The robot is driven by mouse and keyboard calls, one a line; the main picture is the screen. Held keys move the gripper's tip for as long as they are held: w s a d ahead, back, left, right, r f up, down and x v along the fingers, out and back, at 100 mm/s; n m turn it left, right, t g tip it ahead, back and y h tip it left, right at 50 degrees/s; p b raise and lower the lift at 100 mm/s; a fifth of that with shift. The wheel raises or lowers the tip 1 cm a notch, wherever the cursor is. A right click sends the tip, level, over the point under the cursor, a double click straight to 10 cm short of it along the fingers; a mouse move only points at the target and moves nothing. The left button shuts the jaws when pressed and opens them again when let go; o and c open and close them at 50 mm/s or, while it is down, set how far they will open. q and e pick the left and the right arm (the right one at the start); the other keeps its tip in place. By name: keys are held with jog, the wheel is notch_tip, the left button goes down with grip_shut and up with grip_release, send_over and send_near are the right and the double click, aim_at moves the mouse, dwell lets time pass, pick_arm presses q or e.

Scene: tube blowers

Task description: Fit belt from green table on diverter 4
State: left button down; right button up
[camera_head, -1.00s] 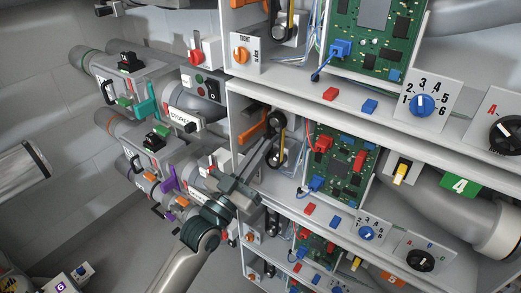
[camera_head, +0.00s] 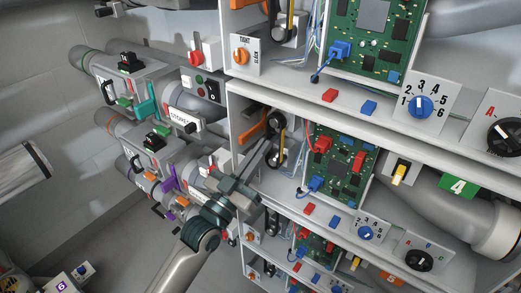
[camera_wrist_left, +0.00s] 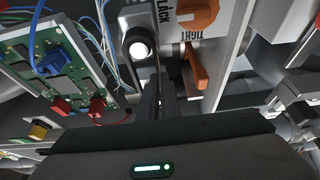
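Diverter 4 is the middle shelf unit, marked by a green plate with a 4 (camera_head: 459,186). At its left end are dark pulleys (camera_head: 278,120) with a thin belt (camera_head: 283,143) showing yellowish along them. My left gripper (camera_head: 267,148) reaches in from below, its long fingers close together at the pulleys. In the left wrist view the fingers (camera_wrist_left: 157,95) lie almost together, with a thin tan strip of the belt (camera_wrist_left: 157,62) at their tips beside a bright round pulley end (camera_wrist_left: 140,48). The fingers hide part of the belt, so its full seating cannot be told. The green table and my right gripper are not in view.
An orange lever (camera_head: 254,131) stands close left of the fingers; it also shows in the left wrist view (camera_wrist_left: 196,70). A circuit board (camera_head: 340,168) with cables lies to the right. Shelf edges are close above and below. Tubes and switch boxes (camera_head: 150,145) stand at left.

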pick_arm(q)
jog(key=shift+w+d, duration=0.1)
jog(key=shift+w, duration=0.05)
dwell(0.6)
jog(key=c, duration=1.9)
grip_release()
jog(key=b+v, duration=0.3)
jog(key=v, duration=1.4)
jog(key=shift+f, duration=0.15)
